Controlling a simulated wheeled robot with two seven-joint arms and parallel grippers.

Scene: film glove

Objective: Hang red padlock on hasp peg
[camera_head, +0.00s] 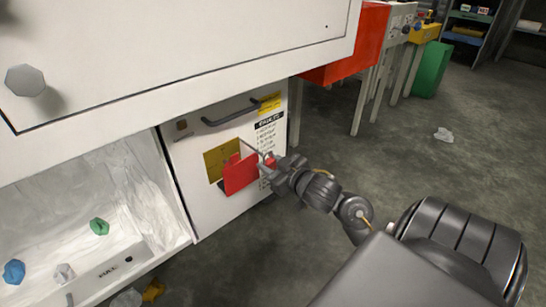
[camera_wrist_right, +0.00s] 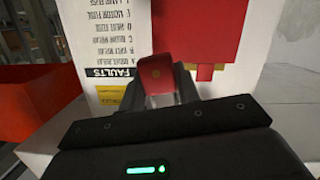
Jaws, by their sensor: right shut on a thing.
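My right gripper (camera_head: 272,165) is in front of the cabinet's lower front panel. It is shut on the red padlock (camera_wrist_right: 157,80), which sits between the fingers in the right wrist view. Only a small part of the padlock (camera_head: 269,159) shows in the head view, and its shackle cannot be made out. A larger red plate (camera_head: 240,176) stands off a yellow-brown backing plate (camera_head: 217,160) just left of the gripper. A thin grey bar (camera_head: 250,146) shows above the red plate; I cannot tell whether it is the hasp peg. My left gripper is not in view.
A dark handle (camera_head: 230,112) and a printed faults list (camera_head: 268,135) are on the panel near the gripper. An open white bin (camera_head: 130,215) with crumpled pieces lies to the left. An overhanging white cabinet (camera_head: 180,45) is above. Floor at right is mostly free.

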